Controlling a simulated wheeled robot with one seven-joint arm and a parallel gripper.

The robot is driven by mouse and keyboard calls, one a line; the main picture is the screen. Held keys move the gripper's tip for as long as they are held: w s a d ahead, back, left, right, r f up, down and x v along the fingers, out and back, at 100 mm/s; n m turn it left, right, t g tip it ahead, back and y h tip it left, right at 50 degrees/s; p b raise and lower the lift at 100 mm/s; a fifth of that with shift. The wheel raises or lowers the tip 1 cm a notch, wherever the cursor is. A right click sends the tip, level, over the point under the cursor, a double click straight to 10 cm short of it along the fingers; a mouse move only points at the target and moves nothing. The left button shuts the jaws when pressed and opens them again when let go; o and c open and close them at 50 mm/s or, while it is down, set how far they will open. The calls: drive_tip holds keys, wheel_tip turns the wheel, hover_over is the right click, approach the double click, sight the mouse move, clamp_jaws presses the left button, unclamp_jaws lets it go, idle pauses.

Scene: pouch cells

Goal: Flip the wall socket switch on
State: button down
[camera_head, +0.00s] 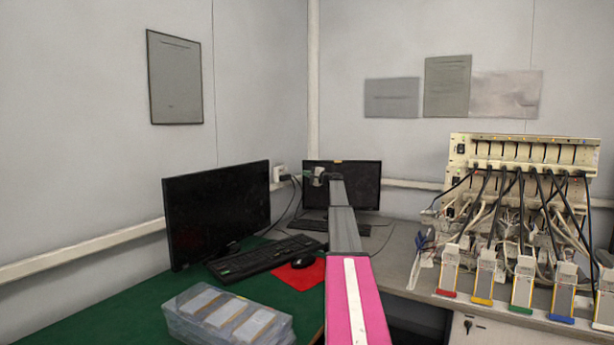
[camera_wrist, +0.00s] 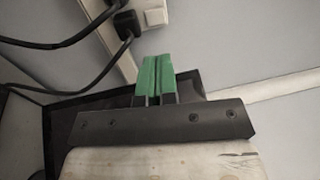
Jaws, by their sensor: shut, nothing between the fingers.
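The white wall socket (camera_head: 279,172) is on the wall at the corner, behind the left monitor. In the wrist view the socket (camera_wrist: 139,44) is at the top, with black plugs (camera_wrist: 126,23) in it. A pale square part (camera_wrist: 156,17), possibly the switch, is on its right side; its on or off position cannot be told. My gripper (camera_wrist: 156,60) has green fingers pressed together and empty. The fingertips appear just below the socket in the wrist view; contact cannot be told. In the head view my gripper (camera_head: 319,176) is small, right of the socket.
Black cables hang from the plugs. Left (camera_head: 217,215) and rear (camera_head: 352,185) monitors, a keyboard (camera_head: 262,257) and mouse (camera_head: 303,262) stand around my arm. A clear box (camera_head: 195,322) is on the green mat (camera_head: 135,305). A cabled test rack (camera_head: 525,155) stands at right.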

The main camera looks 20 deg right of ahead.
sight(286, 168)
drive_tip(key=x, duration=1)
drive_tip(key=shift+w, duration=0.15)
drive_tip(key=shift+a+r, duration=0.1)
drive_tip(key=shift+w+a+r+g+h, duration=0.25)
drive_tip(key=shift+w+g+h, duration=0.1)
drive_tip(key=shift+g, duration=0.15)
drive_tip(key=shift+w+r, duration=0.15)
drive_tip(key=shift+r, duration=0.05)
drive_tip(key=shift+w+a+r, duration=0.15)
drive_tip(key=shift+w+r, duration=0.15)
drive_tip(key=shift+w, duration=0.2)
idle(0.7)
drive_tip(key=shift+s, duration=0.35)
drive_tip(key=v, duration=1.5)
drive_tip(key=shift+s+r, duration=0.15)
drive_tip(key=shift+r, duration=0.1)
